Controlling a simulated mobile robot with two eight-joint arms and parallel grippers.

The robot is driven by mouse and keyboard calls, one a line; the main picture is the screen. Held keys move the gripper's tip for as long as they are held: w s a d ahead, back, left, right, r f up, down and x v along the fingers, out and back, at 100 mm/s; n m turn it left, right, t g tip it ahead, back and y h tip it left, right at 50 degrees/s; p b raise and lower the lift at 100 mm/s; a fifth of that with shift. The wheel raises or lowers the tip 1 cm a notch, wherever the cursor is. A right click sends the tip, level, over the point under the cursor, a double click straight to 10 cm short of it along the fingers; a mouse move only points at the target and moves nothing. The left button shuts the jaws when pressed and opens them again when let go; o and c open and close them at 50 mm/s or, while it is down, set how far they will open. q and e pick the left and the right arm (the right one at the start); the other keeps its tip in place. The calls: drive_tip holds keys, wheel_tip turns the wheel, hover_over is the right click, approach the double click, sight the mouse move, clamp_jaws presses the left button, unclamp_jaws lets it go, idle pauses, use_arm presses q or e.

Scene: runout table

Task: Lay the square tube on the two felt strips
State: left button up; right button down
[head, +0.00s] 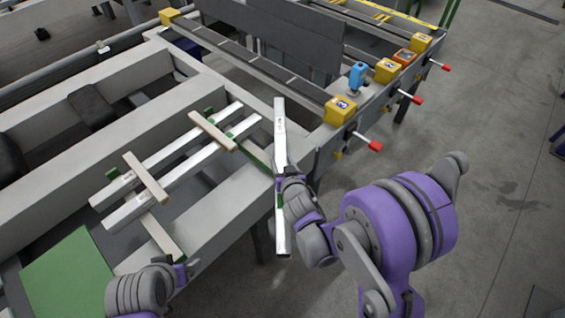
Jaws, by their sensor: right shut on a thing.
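The square tube (280,135) is a bright metal bar. It is held in the air near the table's right edge, long and steeply angled in the picture. My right gripper (281,186) is shut on it around its middle. Two beige strips, a nearer one (146,177) and a farther one (213,132), lie across two metal tubes (190,171) on the table. Green pieces (258,154) show below the tubes; I cannot tell which strips are felt. My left gripper (185,270) is at the lower left, apart from the tubes; its jaws are unclear.
A green panel (65,277) lies at the lower left. Yellow blocks (340,110), a blue fitting (358,78) and red-tipped handles (375,146) line the table's far right side. Grey beams (110,122) with open gaps form the table.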

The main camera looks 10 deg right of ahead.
drive_tip(key=shift+c, duration=1.3)
unclamp_jaws()
